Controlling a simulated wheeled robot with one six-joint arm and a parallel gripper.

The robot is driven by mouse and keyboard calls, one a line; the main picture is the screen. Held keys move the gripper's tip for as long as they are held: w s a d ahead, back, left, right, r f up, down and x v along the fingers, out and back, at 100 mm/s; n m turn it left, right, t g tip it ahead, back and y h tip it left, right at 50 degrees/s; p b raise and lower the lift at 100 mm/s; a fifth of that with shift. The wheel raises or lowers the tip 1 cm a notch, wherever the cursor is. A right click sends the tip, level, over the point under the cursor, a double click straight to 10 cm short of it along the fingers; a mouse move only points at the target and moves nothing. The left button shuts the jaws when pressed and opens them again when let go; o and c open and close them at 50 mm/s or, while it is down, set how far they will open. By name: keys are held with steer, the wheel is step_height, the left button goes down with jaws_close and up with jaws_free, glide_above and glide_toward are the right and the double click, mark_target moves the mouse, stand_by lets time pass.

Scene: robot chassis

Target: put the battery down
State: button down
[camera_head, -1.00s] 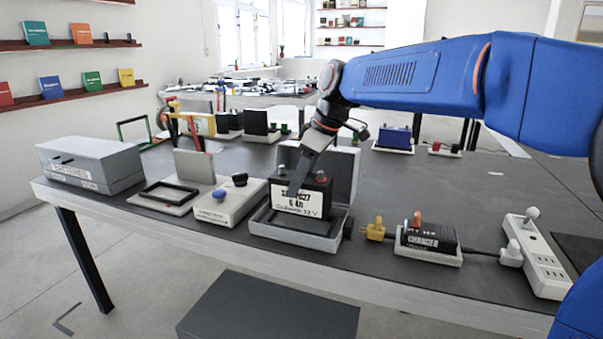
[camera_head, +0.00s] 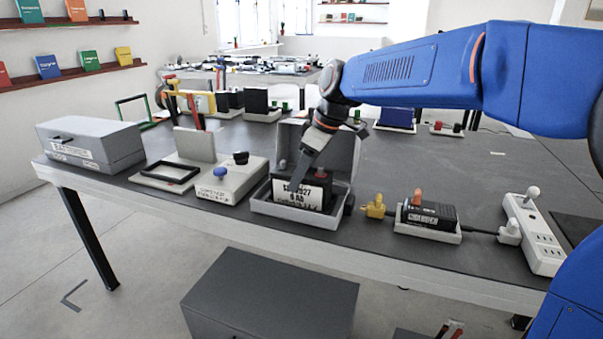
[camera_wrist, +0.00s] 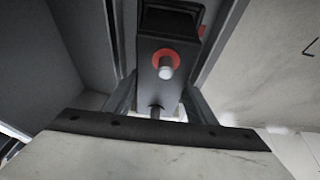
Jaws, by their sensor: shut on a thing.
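The battery (camera_head: 300,193) is a dark block with a white label, standing upright in the open grey box (camera_head: 334,211) at the middle of the table's front edge. The box's lid stands up behind it. My gripper (camera_head: 297,184) reaches down from above and is shut on the battery. In the wrist view the battery (camera_wrist: 158,88) shows between the two fingers, with a red-ringed terminal on its top. Box walls show on both sides of it. Whether the battery's underside touches the box floor is hidden.
Left of the box is a pale unit with blue and black knobs (camera_head: 222,185), then a closed grey case (camera_head: 90,145). To the right are a yellow plug (camera_head: 375,206), a charger (camera_head: 429,215) and a power strip (camera_head: 541,235).

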steer(key=c, duration=0.8)
jaws_free()
steer(key=shift+f, duration=0.1)
steer(key=v, duration=1.2)
steer(key=shift+s, duration=0.1)
